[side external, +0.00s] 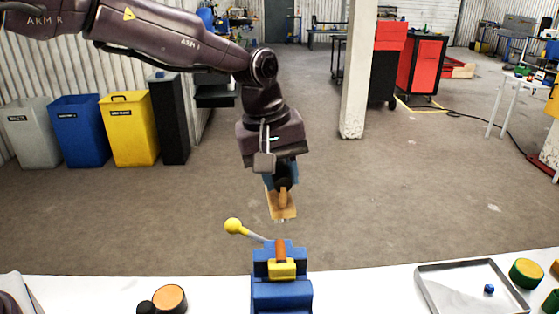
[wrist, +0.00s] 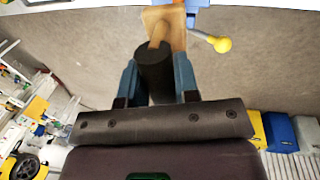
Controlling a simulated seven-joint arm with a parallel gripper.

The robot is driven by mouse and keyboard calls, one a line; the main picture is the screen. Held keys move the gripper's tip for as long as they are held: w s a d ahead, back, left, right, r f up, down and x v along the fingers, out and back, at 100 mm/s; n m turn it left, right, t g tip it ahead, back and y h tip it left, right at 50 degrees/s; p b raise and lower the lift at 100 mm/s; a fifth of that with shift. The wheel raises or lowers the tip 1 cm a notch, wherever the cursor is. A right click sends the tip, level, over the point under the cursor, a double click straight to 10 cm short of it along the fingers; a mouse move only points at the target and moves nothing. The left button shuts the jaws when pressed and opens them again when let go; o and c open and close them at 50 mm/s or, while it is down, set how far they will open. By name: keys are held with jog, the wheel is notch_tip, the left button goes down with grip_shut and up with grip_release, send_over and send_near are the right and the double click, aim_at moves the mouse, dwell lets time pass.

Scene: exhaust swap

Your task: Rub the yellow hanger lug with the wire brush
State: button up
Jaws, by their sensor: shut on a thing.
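My gripper (side external: 283,178) is shut on the wire brush (side external: 283,206), which has a dark handle, a tan wooden block and pale bristles underneath. In the wrist view the blue fingers (wrist: 156,65) grip the dark handle, and the wooden block (wrist: 176,35) lies beyond it. The yellow lug (side external: 282,269) is a small block at the top of the blue vise (side external: 281,294), with an orange-brown piece (side external: 281,249) just behind it. The brush hangs above the vise, with a visible gap below its bristles. The wrist view does not show the lug.
A lever with a yellow ball (side external: 233,226) sticks out left of the vise. The white table (side external: 365,283) holds a grey tray (side external: 440,302) with a small blue piece (side external: 489,289). An orange-topped round piece (side external: 170,298) lies left. Green-and-yellow round pieces (side external: 526,272) lie right.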

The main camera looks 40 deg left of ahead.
aim_at(278, 206)
jog(key=shift+f, duration=2.75)
jog(key=shift+s+d+f, duration=0.2)
jog(key=shift+f, duration=0.05)
jog(key=shift+s+d+f, duration=0.1)
jog(key=shift+s+d, duration=1.9)
jog(key=shift+s, duration=0.05)
jog(key=shift+w+a, duration=2.25)
jog(key=shift+r, duration=4.05)
jog(key=shift+f, duration=0.1)
jog(key=shift+s+d+f, duration=0.3)
jog(key=shift+f, duration=0.75)
jog(key=shift+s+d+f, duration=0.3)
jog(key=shift+f, duration=0.8)
jog(key=shift+s+d+f, duration=0.3)
jog(key=shift+f, duration=0.75)
jog(key=shift+f, duration=0.85)
